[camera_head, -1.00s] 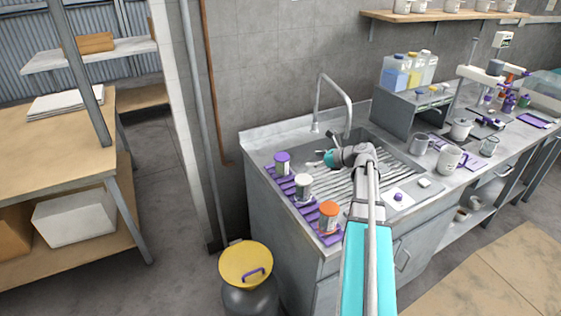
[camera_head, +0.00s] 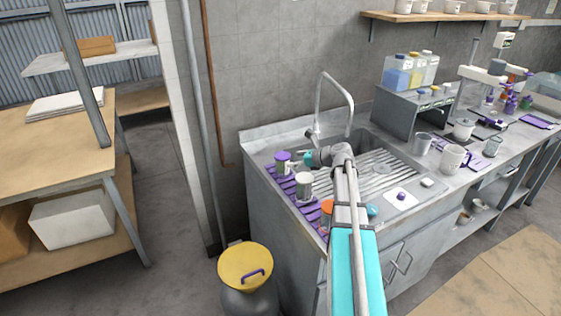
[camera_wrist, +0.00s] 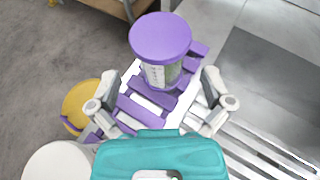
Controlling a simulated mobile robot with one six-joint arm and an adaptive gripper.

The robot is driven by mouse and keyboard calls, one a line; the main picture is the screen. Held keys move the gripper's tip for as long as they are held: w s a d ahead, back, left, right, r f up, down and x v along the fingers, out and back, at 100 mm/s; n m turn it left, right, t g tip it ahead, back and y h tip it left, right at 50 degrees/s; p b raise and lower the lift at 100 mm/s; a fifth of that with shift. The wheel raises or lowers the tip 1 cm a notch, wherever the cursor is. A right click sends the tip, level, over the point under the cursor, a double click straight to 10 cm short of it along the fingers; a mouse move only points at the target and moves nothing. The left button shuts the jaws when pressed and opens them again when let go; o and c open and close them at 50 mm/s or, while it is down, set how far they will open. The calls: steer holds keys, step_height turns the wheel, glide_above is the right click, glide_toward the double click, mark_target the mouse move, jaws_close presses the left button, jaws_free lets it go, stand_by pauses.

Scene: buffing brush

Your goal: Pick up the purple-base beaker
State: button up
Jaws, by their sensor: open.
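The purple-base beaker (camera_head: 282,162) stands upside down, purple disc up, at the back of a purple slatted rack on the left of the sink counter. In the wrist view its purple disc and clear marked glass (camera_wrist: 160,42) lie ahead, roughly centred between my fingers. My gripper (camera_head: 300,160) is open, just right of the beaker in the head view. In the wrist view the two fingers (camera_wrist: 172,80) are spread wide, with the rack slats between them. Contact with the glass cannot be told.
A white-base beaker (camera_head: 304,184) stands in front on the same rack (camera_wrist: 130,107); an orange-base one (camera_head: 327,206) is partly hidden by my arm. The sink and tap (camera_head: 335,105) lie behind. A yellow-lidded bin (camera_head: 245,262) stands on the floor. Mugs (camera_head: 453,158) are at right.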

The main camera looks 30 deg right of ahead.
mark_target(286, 160)
steer(key=shift+b+x, duration=0.85)
steer(key=shift+x, duration=1.1)
steer(key=shift+w+a+f, duration=0.3)
steer(key=shift+w, duration=0.2)
steer(key=c, duration=1)
